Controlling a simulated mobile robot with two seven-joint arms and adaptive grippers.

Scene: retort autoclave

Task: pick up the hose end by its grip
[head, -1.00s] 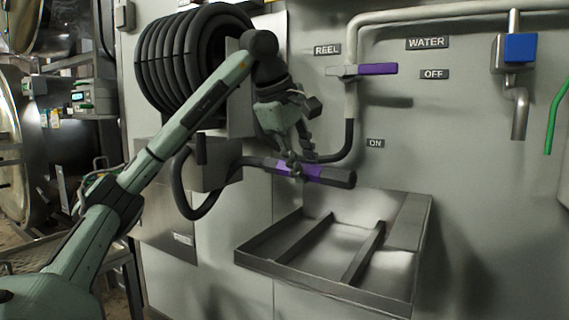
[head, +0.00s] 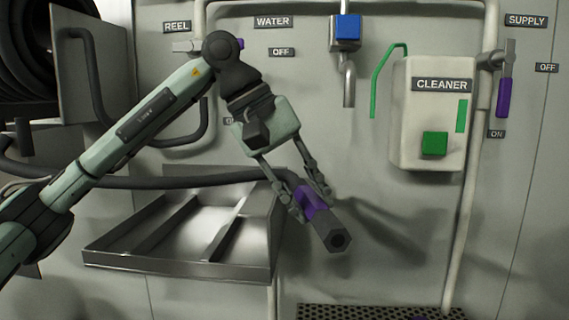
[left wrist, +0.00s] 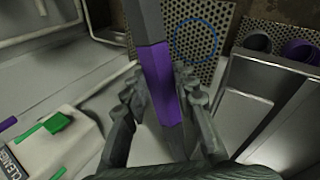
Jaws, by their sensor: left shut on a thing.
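The hose end (head: 337,238) is a dark grey nozzle with a purple grip (head: 312,201). My left gripper (head: 306,203) is shut on the purple grip, with a finger on either side. The hose end points down and toward me, in front of the wall and right of the steel tray. The black hose (head: 190,181) trails from it to the left, over the tray. In the left wrist view the purple grip (left wrist: 160,80) sits between the fingers of the left gripper (left wrist: 165,105). My right gripper is not in view.
The steel tray (head: 180,268) is on the wall at left. A cleaner box (head: 405,120) with a green button (head: 435,143) and a purple-handled supply valve (head: 504,97) are at right. A perforated plate (head: 380,313) lies below. The hose reel (head: 25,60) is at upper left.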

